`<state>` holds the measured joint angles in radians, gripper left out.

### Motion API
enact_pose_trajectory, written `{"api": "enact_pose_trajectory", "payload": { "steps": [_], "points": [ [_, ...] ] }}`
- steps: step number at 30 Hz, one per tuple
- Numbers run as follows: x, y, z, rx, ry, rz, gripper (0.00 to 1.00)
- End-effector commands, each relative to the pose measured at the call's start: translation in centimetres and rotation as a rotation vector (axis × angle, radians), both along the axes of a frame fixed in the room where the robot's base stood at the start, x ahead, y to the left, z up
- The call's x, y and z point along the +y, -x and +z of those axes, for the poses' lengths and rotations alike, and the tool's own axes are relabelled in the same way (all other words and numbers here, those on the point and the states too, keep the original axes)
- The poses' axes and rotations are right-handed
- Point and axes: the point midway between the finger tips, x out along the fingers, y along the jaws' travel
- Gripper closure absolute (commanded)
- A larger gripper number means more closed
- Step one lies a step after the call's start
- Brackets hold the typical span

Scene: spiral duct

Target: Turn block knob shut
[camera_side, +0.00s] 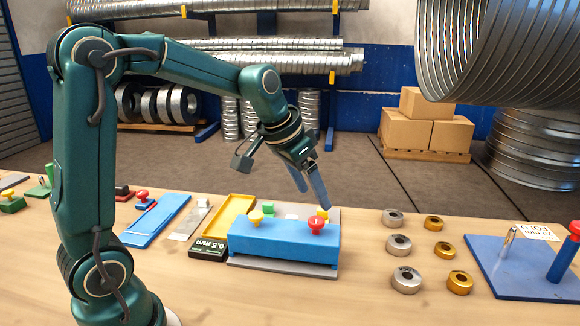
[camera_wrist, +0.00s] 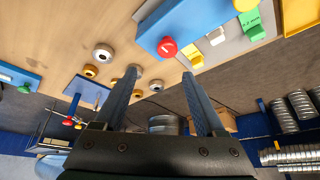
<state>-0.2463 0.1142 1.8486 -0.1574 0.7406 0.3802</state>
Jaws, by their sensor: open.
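A long blue block (camera_side: 283,244) sits on a grey plate (camera_side: 270,266) at mid-table. A red knob (camera_side: 316,226) stands at its right end and a yellow knob (camera_side: 255,217) at its left. Another yellow piece (camera_side: 322,213) shows just behind the red knob. In the wrist view the block (camera_wrist: 190,18) is at the top, with the red knob (camera_wrist: 167,47) at its near end. My gripper (camera_side: 317,190) is open and empty, its fingers (camera_wrist: 160,73) pointing down above and behind the red knob. In the side view the fingertips overlap the yellow piece; contact cannot be told.
Several steel and gold rings (camera_side: 406,279) lie right of the block. A blue board (camera_side: 510,268) with upright posts is further right. A yellow tray (camera_side: 230,214), a black 0.5 mm box (camera_side: 207,248) and a blue tray (camera_side: 157,220) lie left.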

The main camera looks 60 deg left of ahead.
Motion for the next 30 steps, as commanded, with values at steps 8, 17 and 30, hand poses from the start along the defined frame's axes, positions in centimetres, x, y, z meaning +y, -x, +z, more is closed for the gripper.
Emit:
{"api": "enact_pose_trajectory", "payload": {
  "steps": [8,17,30],
  "points": [
    [1.2,-0.4,-3.1,0.068,0.02,0.038,0.28],
    [1.2,-1.7,-6.4,0.067,0.02,0.038,0.28],
    [1.2,-2.0,-7.0,0.064,0.019,0.038,0.51]
  ]
}}
